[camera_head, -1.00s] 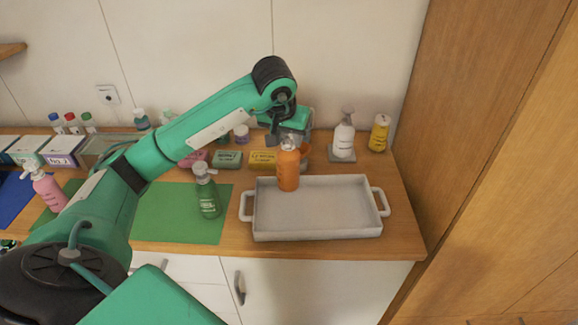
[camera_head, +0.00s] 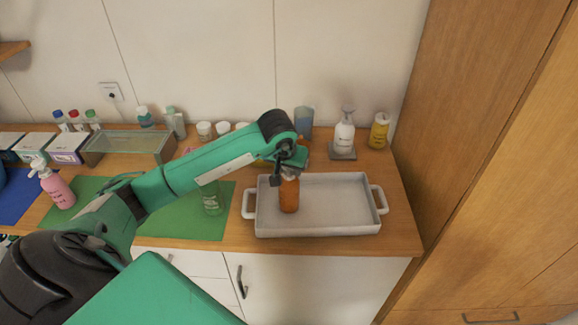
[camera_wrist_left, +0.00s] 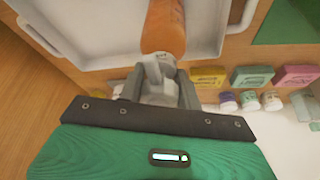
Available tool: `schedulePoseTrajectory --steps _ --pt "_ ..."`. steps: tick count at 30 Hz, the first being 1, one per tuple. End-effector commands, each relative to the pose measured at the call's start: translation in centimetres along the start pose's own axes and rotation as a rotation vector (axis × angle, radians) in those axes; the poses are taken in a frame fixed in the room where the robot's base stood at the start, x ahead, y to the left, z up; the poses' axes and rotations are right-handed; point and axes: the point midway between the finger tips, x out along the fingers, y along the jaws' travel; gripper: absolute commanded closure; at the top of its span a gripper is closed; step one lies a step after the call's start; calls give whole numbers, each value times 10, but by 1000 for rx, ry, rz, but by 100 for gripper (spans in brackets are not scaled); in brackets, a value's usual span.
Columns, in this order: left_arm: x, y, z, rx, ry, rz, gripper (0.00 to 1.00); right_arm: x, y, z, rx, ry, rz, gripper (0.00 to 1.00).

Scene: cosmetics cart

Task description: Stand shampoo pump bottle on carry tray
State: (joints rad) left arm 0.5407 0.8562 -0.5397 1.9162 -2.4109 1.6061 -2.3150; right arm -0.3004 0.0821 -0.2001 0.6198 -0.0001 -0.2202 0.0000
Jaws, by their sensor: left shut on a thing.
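The orange pump bottle (camera_head: 289,197) is upright over the left part of the light grey carry tray (camera_head: 340,202), inside its walls. I cannot tell whether its base touches the tray floor. My left gripper (camera_head: 288,175) is shut on the bottle's top from above and behind. In the left wrist view the gripper (camera_wrist_left: 158,90) closes around the white pump head, with the orange body (camera_wrist_left: 165,28) beyond it and the tray (camera_wrist_left: 85,28) behind. The pump head is mostly hidden in the head view. My right gripper is not in view.
A green pump bottle (camera_head: 212,199) stands on the green mat (camera_head: 185,222), partly behind my arm. A pink pump bottle (camera_head: 57,188) is at the left. A white pump bottle (camera_head: 344,135) and a yellow bottle (camera_head: 379,131) stand behind the tray. The tray's right part is empty.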

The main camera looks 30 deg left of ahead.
Motion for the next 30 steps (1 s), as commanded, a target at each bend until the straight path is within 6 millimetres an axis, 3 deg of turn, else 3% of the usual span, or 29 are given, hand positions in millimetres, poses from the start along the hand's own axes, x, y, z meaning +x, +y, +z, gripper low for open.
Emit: schedulePoseTrajectory --steps 7,8,11,23,30 --pt "3 0 1 1 1 0 100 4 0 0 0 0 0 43" --pt "3 0 1 1 -1 0 64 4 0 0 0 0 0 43" --pt "2 0 1 1 -1 0 44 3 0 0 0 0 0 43" --pt "-3 0 -1 0 0 0 44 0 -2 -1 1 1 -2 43" --pt "-45 0 -1 2 6 0 44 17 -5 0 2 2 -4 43"
